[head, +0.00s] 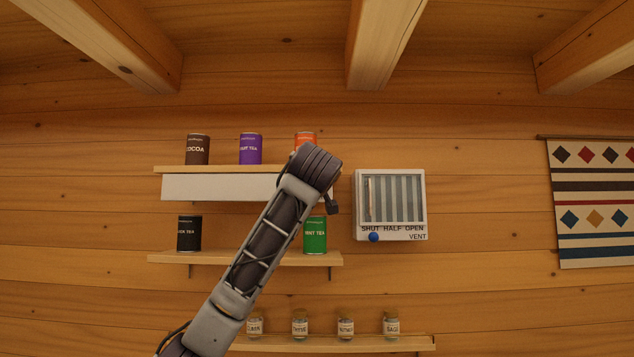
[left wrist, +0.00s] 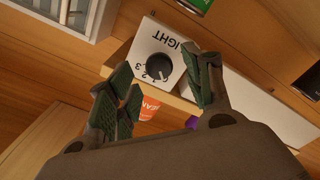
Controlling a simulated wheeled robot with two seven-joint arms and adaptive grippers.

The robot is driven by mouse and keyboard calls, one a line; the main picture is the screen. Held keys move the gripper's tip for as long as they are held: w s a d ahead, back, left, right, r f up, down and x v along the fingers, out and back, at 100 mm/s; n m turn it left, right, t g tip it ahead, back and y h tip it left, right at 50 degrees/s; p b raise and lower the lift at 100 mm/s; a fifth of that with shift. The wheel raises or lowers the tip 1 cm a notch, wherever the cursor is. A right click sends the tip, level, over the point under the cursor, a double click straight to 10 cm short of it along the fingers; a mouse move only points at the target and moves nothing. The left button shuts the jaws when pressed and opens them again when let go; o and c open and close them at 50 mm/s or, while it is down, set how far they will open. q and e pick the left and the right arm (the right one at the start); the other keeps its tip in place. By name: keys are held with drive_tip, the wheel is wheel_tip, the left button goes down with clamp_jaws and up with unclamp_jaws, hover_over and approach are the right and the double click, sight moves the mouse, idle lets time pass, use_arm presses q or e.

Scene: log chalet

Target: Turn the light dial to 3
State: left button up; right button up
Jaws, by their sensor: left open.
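The light dial is a dark round knob (left wrist: 159,67) on a white box (left wrist: 148,42) in the left wrist view, where the word LIGHT appears upside down. Small numbers, including 2 and 3, ring the knob; its exact setting is too small to tell. My left gripper (left wrist: 167,84) is open, its green-padded fingers on either side of the knob in the picture; contact cannot be told. In the head view my left arm covers the dial, and my left gripper is hidden behind the arm. My right gripper is not in view.
A vent panel (head: 391,233) with a blue knob (head: 374,237) is on the wall right of my arm. Shelves with tins, such as the green tin (head: 315,240) and orange tin (head: 305,138), stand close around the arm. Spice jars (head: 300,327) stand lower.

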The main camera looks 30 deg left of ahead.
use_arm(q)
drive_tip(key=shift+p+x, duration=0.35)
drive_tip(key=shift+x, duration=0.95)
drive_tip(key=c, duration=1)
drive_tip(key=shift+d+f+m+b, duration=0.1)
drive_tip(key=shift+m+b, duration=0.35)
drive_tip(key=shift+m, duration=0.05)
drive_tip(key=m, duration=1.6)
drive_tip(key=shift+w+m, duration=0.1)
drive_tip(key=shift+m, duration=0.3)
